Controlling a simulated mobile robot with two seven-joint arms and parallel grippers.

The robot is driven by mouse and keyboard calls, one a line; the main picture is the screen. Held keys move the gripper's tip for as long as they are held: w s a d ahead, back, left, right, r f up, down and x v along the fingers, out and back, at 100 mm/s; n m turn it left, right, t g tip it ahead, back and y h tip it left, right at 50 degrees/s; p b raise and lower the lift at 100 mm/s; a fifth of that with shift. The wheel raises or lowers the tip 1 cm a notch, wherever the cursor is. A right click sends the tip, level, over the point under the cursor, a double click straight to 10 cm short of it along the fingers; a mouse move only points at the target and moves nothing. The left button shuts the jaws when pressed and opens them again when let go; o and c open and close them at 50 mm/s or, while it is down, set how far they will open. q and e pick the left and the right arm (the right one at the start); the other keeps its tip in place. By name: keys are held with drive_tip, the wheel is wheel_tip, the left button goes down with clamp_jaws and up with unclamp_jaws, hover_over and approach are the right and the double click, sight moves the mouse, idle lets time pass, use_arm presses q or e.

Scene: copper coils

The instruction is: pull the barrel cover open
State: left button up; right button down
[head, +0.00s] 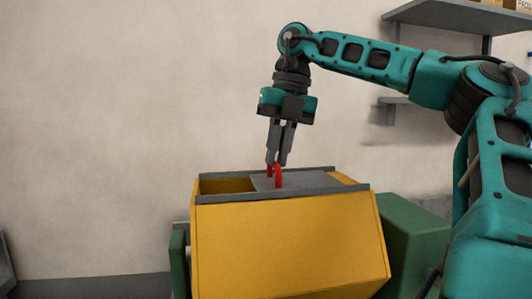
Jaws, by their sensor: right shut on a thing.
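The yellow barrel (288,243) stands low in the middle of the head view, with its angular side facing me. A flat grey cover (311,180) lies between two dark grey rails on its top. To the left of the cover part of the barrel is open, and its yellow inside shows. A red handle (278,177) stands up from the cover. My right gripper (276,163) points down from above and is shut on the red handle. The fingertips partly hide the handle's top. My left gripper is not in view.
A green housing (415,240) stands right of the barrel, and a green support (179,262) is at its left. Grey wall shelves (455,14) with boxes are at the upper right.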

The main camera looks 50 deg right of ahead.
sight(303, 181)
drive_tip(key=shift+s+d+r, duration=0.15)
drive_tip(key=shift+s+d, duration=0.35)
drive_tip(key=shift+d, duration=0.2)
drive_tip(key=shift+s+d, duration=0.2)
drive_tip(key=shift+s, duration=0.05)
drive_tip(key=c, duration=1.2)
unclamp_jaws()
drive_tip(key=shift+s, duration=0.1)
drive_tip(key=shift+o, duration=0.2)
wheel_tip(303, 181, up, 12)
drive_tip(key=s+d+p, duration=0.1)
drive_tip(key=shift+s+d+r+p, duration=0.2)
drive_tip(key=shift+s+d+p, duration=0.1)
drive_tip(key=shift+d+p, duration=0.1)
